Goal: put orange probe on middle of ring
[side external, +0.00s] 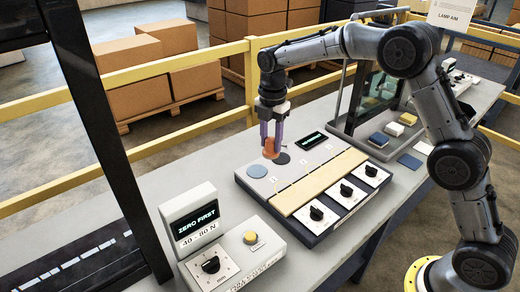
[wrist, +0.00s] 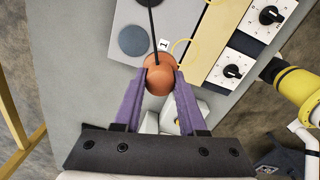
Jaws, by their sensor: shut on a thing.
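The orange probe (side external: 270,149) is a rounded body held upright-looking between the purple fingers of my gripper (side external: 271,138), over the grey panel. In the wrist view the probe (wrist: 159,79) sits between the fingertips (wrist: 160,74), with a black cable running up from it. A thin yellow ring (wrist: 183,40) shows on the panel just up and right of the probe; its lower left part is close to or behind the probe. I cannot make out the ring in the side view. Whether the probe touches the panel is unclear.
A blue-grey disc (side external: 257,171) and a dark round patch (side external: 283,158) lie on the panel (side external: 243,178) near the probe. A cream strip (side external: 318,184) and several knobs are to the right. A "ZERO FIRST" display (side external: 196,221) stands front left. Yellow rails run behind the bench.

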